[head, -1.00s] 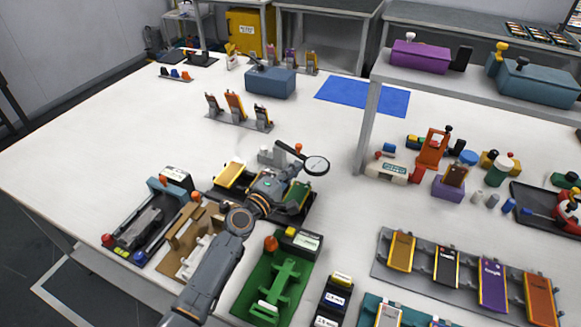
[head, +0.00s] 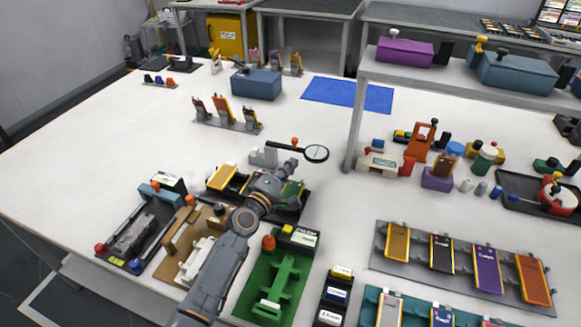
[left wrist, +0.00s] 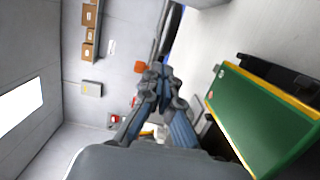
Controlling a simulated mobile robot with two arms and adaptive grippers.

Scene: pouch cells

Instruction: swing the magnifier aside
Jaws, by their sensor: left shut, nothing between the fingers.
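The magnifier is a round lens in a black rim (head: 316,153) on a dark arm (head: 283,147), rising from a grey stand (head: 263,156) behind a black fixture. An orange knob (head: 294,141) shows beside the arm. The lens hangs right of the stand, over bare table. My left gripper (head: 290,168) is low over the fixture, in front of the magnifier arm. In the left wrist view its fingers (left wrist: 156,76) are shut and empty. My right gripper is not in view.
The fixture holds a yellow plate (head: 228,180) and a green plate (left wrist: 265,115), close beside my fingers. A green fixture (head: 275,285) and a brown one (head: 180,265) stand nearer. A shelf post (head: 353,125) stands right of the lens, with clear table between.

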